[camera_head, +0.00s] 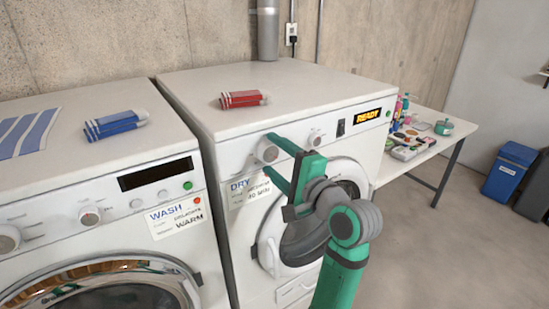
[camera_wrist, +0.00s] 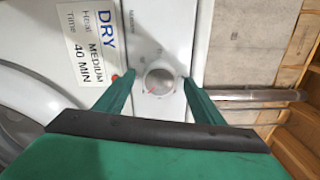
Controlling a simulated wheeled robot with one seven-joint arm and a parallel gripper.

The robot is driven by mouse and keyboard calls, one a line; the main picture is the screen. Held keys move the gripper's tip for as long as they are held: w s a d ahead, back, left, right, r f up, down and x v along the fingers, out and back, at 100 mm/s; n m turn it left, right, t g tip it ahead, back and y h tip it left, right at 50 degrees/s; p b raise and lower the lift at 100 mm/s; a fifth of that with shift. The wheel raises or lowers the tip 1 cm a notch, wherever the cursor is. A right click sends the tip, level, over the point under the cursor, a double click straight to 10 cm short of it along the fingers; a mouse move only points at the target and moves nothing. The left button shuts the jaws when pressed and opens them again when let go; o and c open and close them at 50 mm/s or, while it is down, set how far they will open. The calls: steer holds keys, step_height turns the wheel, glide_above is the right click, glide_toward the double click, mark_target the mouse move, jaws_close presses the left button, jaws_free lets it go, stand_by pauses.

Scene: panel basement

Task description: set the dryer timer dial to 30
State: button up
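The white dryer (camera_head: 290,95) stands right of the washer. Its larger round dial (camera_head: 267,150) is on the left of the front panel; in the wrist view this dial (camera_wrist: 159,79) is pale with a small red mark near its lower left edge. The printed scale is too small to read. My gripper (camera_head: 270,154) is open, with one green finger on each side of the dial; in the wrist view gaps show between dial and fingertips. A smaller knob (camera_head: 315,138) sits to the right. A DRY note (camera_wrist: 88,45) reads Heat MEDIUM, Time 40 MIN.
The dryer's display (camera_head: 368,116) shows READY, with a dark switch (camera_head: 341,128) beside it. The round dryer door (camera_head: 268,225) is below my gripper. The washer (camera_head: 75,215) stands close on the left. A cluttered table (camera_head: 425,158) is on the right.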

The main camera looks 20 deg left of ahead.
steer(key=shift+d, duration=0.1)
steer(key=v, duration=1)
steer(key=shift+s+d, duration=0.2)
steer(key=shift+s, duration=0.1)
